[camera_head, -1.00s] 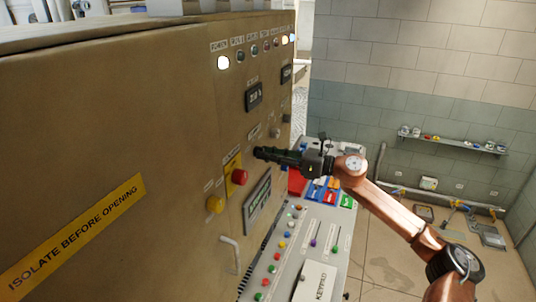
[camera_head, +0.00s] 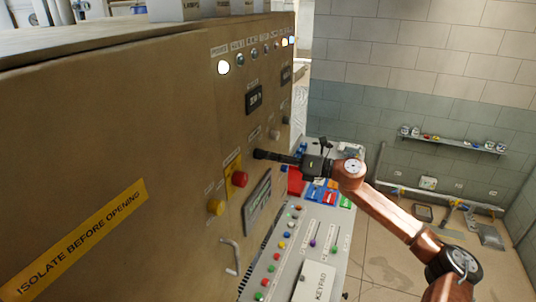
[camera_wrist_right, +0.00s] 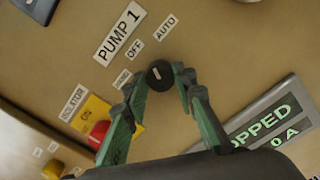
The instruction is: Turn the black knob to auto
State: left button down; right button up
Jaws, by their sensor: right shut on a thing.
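The black knob (camera_wrist_right: 160,75) is on the tan panel below the PUMP 1 label (camera_wrist_right: 119,36). Around it are the OFF (camera_wrist_right: 135,48), AUTO (camera_wrist_right: 165,27) and HAND (camera_wrist_right: 122,79) labels. Its small white mark seems to point up-left, toward OFF. My right gripper (camera_wrist_right: 160,84) has its green-grey fingers on either side of the knob, shut on it. In the head view, the right gripper (camera_head: 268,156) reaches the panel from the right, its tips at the panel face. My left gripper is not in view.
A red button (camera_wrist_right: 99,133) on a yellow plate sits close beside one finger. A lit display reading STOPPED (camera_wrist_right: 262,125) is on the other side. In the head view, a sloped console (camera_head: 320,230) with several coloured buttons stands below the arm.

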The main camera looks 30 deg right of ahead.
jog(key=shift+m+p, duration=0.8)
jog(key=shift+m, duration=1.3)
jog(key=o, duration=1.2)
jog(key=shift+c, duration=0.2)
jog(key=v, duration=1.2)
jog(key=shift+d, duration=0.1)
